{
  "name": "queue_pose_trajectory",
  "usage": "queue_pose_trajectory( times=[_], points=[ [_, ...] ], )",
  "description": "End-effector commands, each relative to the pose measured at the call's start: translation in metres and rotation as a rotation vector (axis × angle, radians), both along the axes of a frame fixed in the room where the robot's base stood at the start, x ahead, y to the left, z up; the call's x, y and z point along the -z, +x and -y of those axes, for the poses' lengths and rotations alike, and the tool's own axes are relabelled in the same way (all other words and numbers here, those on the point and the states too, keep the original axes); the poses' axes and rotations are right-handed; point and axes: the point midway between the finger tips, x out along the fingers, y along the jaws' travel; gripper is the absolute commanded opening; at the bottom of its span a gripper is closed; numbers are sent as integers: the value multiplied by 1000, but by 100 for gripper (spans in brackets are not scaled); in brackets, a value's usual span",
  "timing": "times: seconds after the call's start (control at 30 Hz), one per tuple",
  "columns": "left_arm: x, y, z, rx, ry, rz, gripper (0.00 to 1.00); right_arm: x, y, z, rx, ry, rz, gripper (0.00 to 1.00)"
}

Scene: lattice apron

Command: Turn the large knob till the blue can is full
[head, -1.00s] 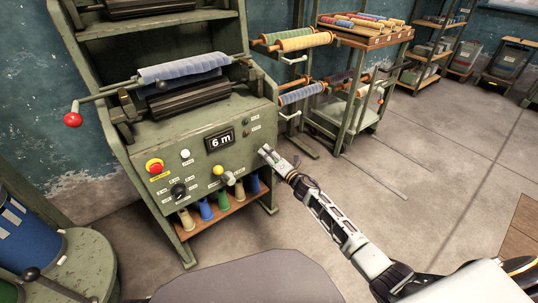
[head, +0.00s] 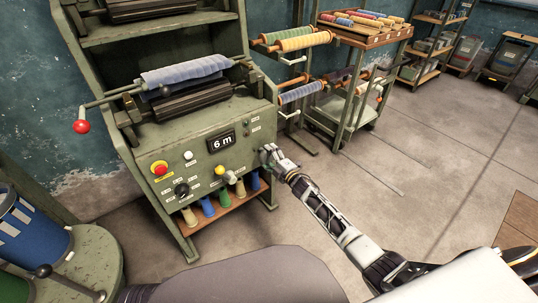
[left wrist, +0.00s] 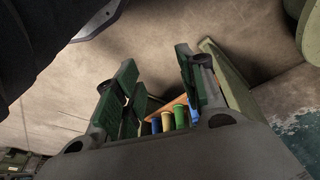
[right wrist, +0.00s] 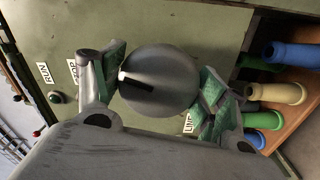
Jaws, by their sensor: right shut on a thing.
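The large knob (right wrist: 160,82) is a round grey dial with a white pointer mark, on the green machine panel. My right gripper (right wrist: 163,80) has its green-padded fingers on opposite sides of it and is shut on it. In the head view my right gripper (head: 268,155) is at the panel's right side and hides the knob. The blue can (head: 32,232) stands at the far left with white marks on its side; its fill level cannot be seen. My left gripper (left wrist: 155,60) is open and empty in the left wrist view, outside the head view.
The panel's display (head: 221,142) reads 6 m. A red button (head: 160,168), a dark dial (head: 181,190) and a yellow-topped control (head: 219,170) sit left of my right gripper. Coloured cones (head: 224,199) stand on a shelf below. Open floor lies to the right.

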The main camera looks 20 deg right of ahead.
Motion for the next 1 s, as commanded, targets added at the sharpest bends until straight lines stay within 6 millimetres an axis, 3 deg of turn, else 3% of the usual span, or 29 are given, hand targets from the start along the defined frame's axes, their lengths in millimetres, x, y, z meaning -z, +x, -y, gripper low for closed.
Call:
queue_pose_trajectory(
  times=[0.3,0.77,0.8,0.93,1.0],
  points=[
    [14,-2,-3,-2,13,-27,40,0,1,1,3,126,-46,49],
    [13,3,-3,-3,12,-17,40,1,1,2,3,144,-53,49],
    [13,3,-3,-3,13,-18,40,1,1,2,3,144,-53,75],
    [14,1,-3,-2,13,-22,40,1,0,1,3,144,-53,92],
    [14,1,-3,-2,13,-23,40,1,0,1,2,144,-53,94]
  ],
)
